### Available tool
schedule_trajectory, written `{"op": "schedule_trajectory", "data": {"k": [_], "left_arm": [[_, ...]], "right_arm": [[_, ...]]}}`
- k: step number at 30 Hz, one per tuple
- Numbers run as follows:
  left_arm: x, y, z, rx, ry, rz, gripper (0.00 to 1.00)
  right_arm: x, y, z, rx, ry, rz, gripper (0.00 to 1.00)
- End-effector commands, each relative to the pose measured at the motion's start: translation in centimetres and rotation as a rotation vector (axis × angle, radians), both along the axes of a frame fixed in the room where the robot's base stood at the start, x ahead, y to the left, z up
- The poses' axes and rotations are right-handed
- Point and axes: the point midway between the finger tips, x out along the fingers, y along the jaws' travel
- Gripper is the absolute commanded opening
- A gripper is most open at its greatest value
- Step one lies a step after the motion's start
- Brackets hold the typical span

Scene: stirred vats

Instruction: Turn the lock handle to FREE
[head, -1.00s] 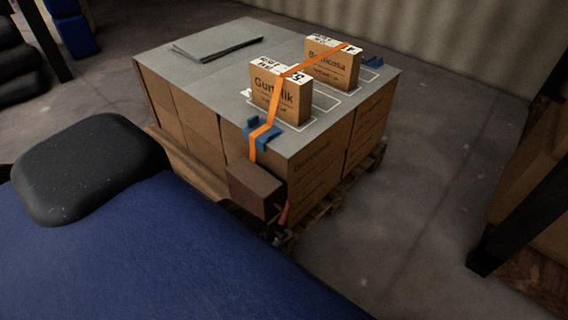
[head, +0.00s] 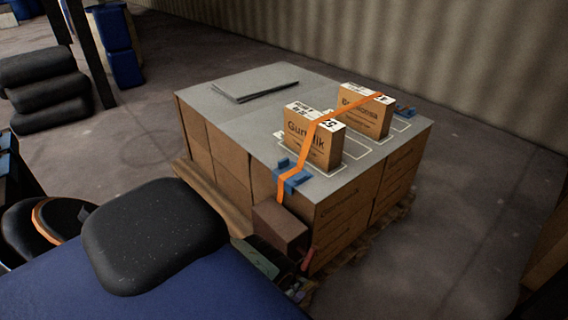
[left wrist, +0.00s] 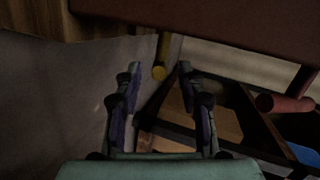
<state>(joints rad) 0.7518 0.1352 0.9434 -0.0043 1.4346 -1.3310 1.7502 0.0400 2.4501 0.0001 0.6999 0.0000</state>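A brown box-shaped housing (head: 280,227) is at the near corner of the loaded pallet, with an orange strap (head: 300,155) running down to it. A red handle (head: 307,259) sticks out low on its right side; it also shows in the left wrist view (left wrist: 286,104), to the right of my fingers. A rod with a yellow end (left wrist: 159,71) hangs between my fingertips. I cannot tell which is the lock handle, and no FREE mark is readable. My left gripper (left wrist: 158,69) is open below the housing, its fingers apart. In the head view its green body (head: 255,259) shows beside the housing. My right gripper is not in view.
Two cartons (head: 314,137) (head: 366,110) stand under the strap on the grey pallet top (head: 225,115). Blue corner pieces (head: 291,176) guide the strap. Black sacks (head: 42,90) are stacked at left. The floor right of the pallet is clear.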

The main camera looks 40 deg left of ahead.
Motion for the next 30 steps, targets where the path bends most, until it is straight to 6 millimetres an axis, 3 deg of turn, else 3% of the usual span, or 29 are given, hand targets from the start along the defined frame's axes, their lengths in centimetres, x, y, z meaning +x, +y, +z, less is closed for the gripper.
{"op": "schedule_trajectory", "data": {"k": [15,28,30], "left_arm": [[-7.5,-0.9,2.5,0.0,0.002,0.001,0.39],[-8.5,-1.0,2.9,0.0,-0.001,0.0,0.39],[-8.4,-1.0,2.9,-0.005,0.002,0.002,0.33]], "right_arm": [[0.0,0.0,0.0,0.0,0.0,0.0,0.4],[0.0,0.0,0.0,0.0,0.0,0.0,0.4],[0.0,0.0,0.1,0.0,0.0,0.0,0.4]]}}
